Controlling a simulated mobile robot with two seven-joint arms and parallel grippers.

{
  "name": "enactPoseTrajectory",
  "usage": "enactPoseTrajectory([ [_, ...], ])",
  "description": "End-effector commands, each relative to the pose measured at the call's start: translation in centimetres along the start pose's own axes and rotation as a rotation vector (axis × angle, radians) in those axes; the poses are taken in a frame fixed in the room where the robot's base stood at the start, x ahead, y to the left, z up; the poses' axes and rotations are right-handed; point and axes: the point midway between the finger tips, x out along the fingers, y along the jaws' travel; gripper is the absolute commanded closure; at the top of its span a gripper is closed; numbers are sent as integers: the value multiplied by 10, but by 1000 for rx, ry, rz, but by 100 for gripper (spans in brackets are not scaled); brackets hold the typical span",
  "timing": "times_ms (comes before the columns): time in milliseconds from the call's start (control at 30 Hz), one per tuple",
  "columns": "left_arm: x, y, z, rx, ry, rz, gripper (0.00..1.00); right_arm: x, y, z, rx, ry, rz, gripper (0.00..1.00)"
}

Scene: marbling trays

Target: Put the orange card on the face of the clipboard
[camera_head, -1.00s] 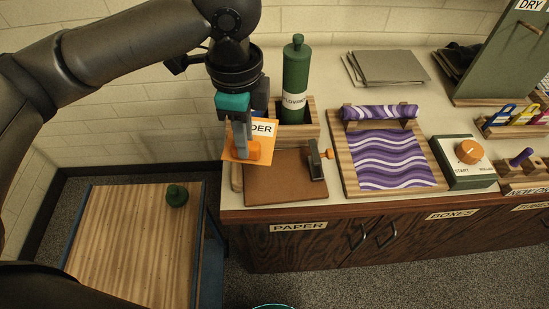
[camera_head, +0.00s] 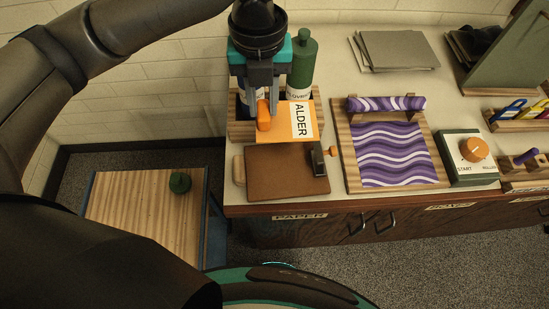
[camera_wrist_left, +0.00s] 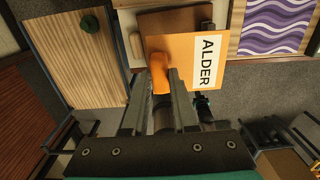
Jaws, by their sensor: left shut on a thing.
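An orange card (camera_head: 281,122) with a white label reading ALDER has an orange grip block (camera_head: 263,116) at its left end. My left gripper (camera_head: 263,104) is shut on the card's orange block. The card also shows in the left wrist view (camera_wrist_left: 184,46), held between the fingers (camera_wrist_left: 160,85). The clipboard (camera_head: 278,177) is a brown board with a dark clip (camera_head: 318,160) at its right end, lying on the counter. In the head view the card appears just behind the clipboard, and I cannot tell its height above the counter. My right gripper is not in view.
Behind the card a wooden rack (camera_head: 241,131) holds bottles, one a green bottle (camera_head: 303,65). A board with purple wavy paper (camera_head: 394,155) lies right of the clipboard. A green box with an orange knob (camera_head: 473,149) stands further right. A low wooden table (camera_head: 136,205) is at left.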

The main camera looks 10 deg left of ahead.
Motion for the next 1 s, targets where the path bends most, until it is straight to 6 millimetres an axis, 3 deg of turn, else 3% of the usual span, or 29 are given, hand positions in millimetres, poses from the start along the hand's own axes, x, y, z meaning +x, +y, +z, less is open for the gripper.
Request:
enactPoseTrajectory([
  [500,131,1,-1,-1,4,4,100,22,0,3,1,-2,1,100],
  [833,161,1,-1,0,2,2,100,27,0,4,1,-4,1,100],
  [1000,187,2,-2,0,4,4,100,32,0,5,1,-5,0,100],
])
